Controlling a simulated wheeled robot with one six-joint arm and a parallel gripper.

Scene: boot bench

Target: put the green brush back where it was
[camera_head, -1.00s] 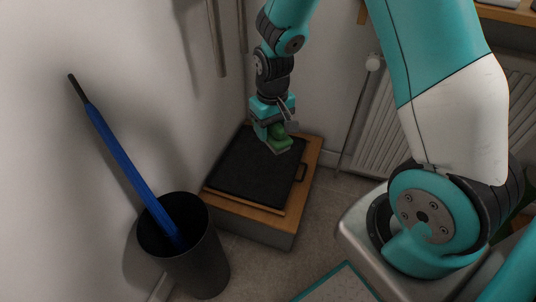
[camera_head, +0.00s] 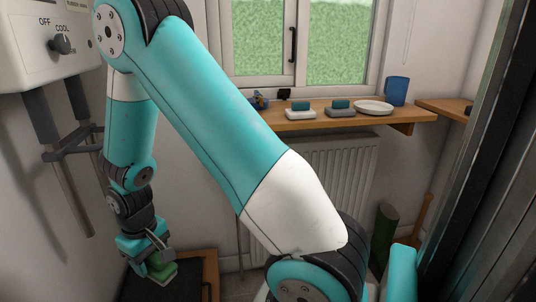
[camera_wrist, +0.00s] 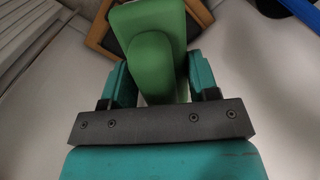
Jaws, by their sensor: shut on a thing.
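The green brush (camera_head: 162,268) is held in my gripper (camera_head: 150,262) at the lower left of the head view. The wrist view shows the green brush (camera_wrist: 150,45) from close up, between the two teal fingers of my gripper (camera_wrist: 160,80), which is shut on it. The brush is above a low wooden box with a dark top (camera_head: 207,268), and the gap between them cannot be judged. The brush's underside is hidden. On the wooden sill (camera_head: 300,126) stand two teal-topped blocks, one with a white base (camera_head: 300,110) and one with a grey base (camera_head: 340,108).
A heater unit (camera_head: 48,45) with pipes hangs at left. A blue umbrella (camera_wrist: 302,10) shows in the wrist view.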

